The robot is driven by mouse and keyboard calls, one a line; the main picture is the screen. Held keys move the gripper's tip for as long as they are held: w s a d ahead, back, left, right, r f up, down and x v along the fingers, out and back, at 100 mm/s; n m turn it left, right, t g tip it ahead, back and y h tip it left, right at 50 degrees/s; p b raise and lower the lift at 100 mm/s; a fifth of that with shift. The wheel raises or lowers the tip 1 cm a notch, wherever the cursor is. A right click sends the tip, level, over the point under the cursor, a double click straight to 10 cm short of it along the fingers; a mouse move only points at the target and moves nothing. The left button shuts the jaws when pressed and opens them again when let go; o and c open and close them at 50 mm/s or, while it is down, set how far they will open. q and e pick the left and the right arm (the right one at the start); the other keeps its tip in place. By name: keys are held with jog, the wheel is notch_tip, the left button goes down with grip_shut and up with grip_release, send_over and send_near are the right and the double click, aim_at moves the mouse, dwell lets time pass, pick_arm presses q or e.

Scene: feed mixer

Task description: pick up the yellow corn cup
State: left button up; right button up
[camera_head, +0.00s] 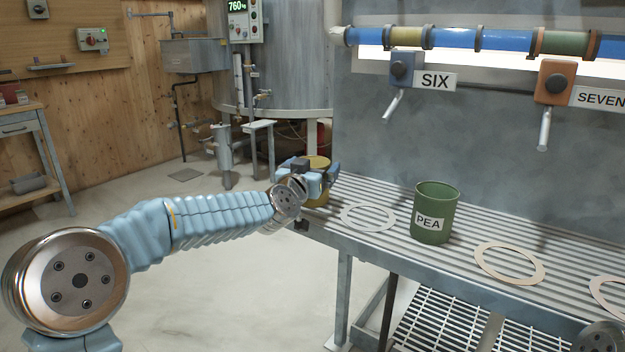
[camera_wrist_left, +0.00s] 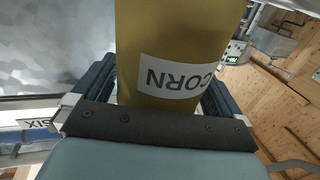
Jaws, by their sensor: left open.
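The yellow corn cup (camera_head: 319,194) is at the far left end of the ribbed bench, partly hidden by my left gripper (camera_head: 313,172) in the head view. In the left wrist view the cup (camera_wrist_left: 180,35) fills the middle, with its CORN label upside down. My left gripper is open, with one finger on each side of the cup. I cannot tell whether the fingers touch it. The cup's base is largely hidden, so I cannot tell how it rests. My right gripper is not in view.
A green PEA cup (camera_head: 434,213) stands on the bench (camera_head: 468,236) to the right. Pale flat rings (camera_head: 368,206) lie along the bench. Levers marked SIX (camera_head: 404,72) and SEVEN (camera_head: 554,90) hang above. The floor left of the bench is clear.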

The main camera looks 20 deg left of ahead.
pick_arm(q)
jog(key=c, duration=0.8)
jog(key=shift+r, duration=0.1)
